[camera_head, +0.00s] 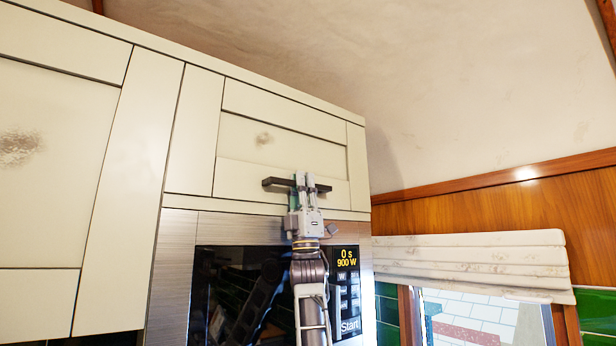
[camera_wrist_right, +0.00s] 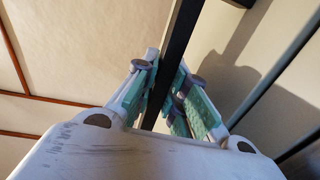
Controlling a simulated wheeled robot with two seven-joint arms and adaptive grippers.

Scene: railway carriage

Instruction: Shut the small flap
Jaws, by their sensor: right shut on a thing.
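The small flap (camera_head: 281,139) is a cream panelled cupboard front above the microwave in the head view, and it looks flush with its frame. Its dark bar handle (camera_head: 278,183) runs across its lower part. My right gripper (camera_head: 304,180) has come up from below and is shut on the handle. In the right wrist view the dark bar (camera_wrist_right: 176,55) passes between the fingers of my right gripper (camera_wrist_right: 168,88). My left gripper is not in view.
A microwave (camera_head: 235,290) with a lit display sits directly below the flap. A taller cream cupboard door (camera_head: 60,170) is to the left. A window with a pale blind (camera_head: 470,262) and a wood-panelled wall are at right. The curved ceiling is above.

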